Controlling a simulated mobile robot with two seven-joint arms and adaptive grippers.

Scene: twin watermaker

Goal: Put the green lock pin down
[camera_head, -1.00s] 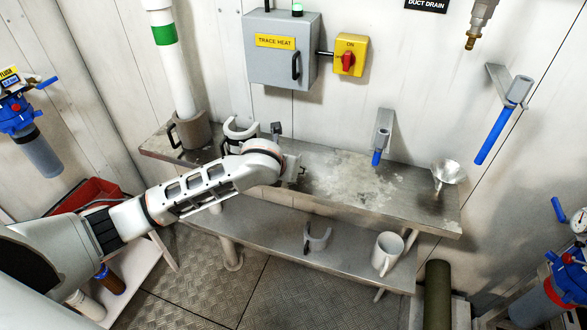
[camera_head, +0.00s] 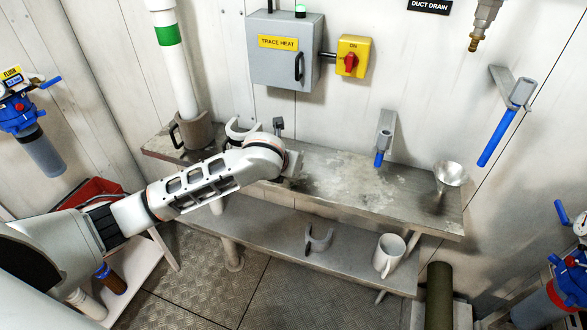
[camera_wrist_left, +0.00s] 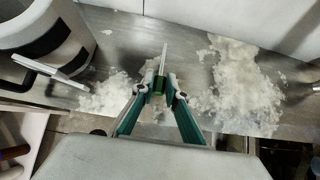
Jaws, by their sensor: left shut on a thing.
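The lock pin (camera_wrist_left: 159,84) shows in the left wrist view as a small green block with a thin grey shaft pointing away from me. My left gripper (camera_wrist_left: 160,88) is shut on the green block, its two green fingers on either side. The bench top (camera_wrist_left: 118,58), with white frosty patches, lies behind the pin; I cannot tell whether the pin touches it. In the head view, my left arm reaches over the upper bench (camera_head: 345,190) and hides the pin. My right gripper is in neither view.
A white round thing with a dark band (camera_wrist_left: 45,40) stands close left of my gripper in the wrist view. A metal funnel (camera_head: 448,175) sits at the bench's right end. The bench's middle is clear.

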